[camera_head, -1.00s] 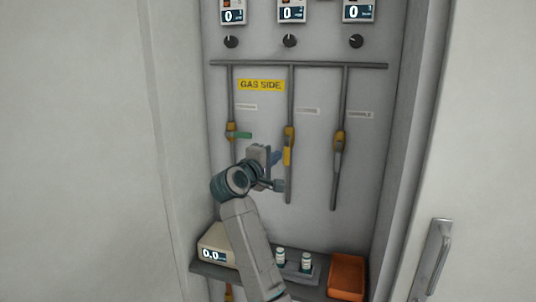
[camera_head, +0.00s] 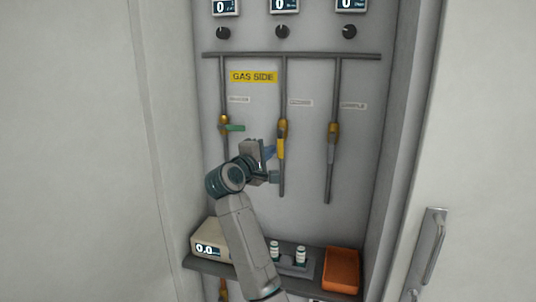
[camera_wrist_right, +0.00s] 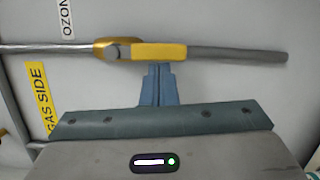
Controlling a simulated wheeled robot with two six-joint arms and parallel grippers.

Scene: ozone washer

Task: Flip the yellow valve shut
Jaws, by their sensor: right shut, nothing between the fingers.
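The yellow valve (camera_head: 282,135) sits on the middle pipe, with its yellow handle lying along the pipe. In the right wrist view the yellow handle (camera_wrist_right: 158,51) also runs in line with the grey pipe. My right gripper (camera_head: 270,152) is just left of the handle, its blue fingers pointing at it. In the right wrist view the shut fingers (camera_wrist_right: 160,68) end right at the handle's near edge, with nothing between them. I cannot tell whether they touch it. My left gripper is not in view.
A valve with a green handle (camera_head: 235,128) is on the left pipe, its handle crosswise. Another valve (camera_head: 333,132) is on the right pipe. Below, a shelf holds a display box (camera_head: 208,240), small bottles (camera_head: 300,256) and an orange tray (camera_head: 341,271). Cabinet walls flank the panel.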

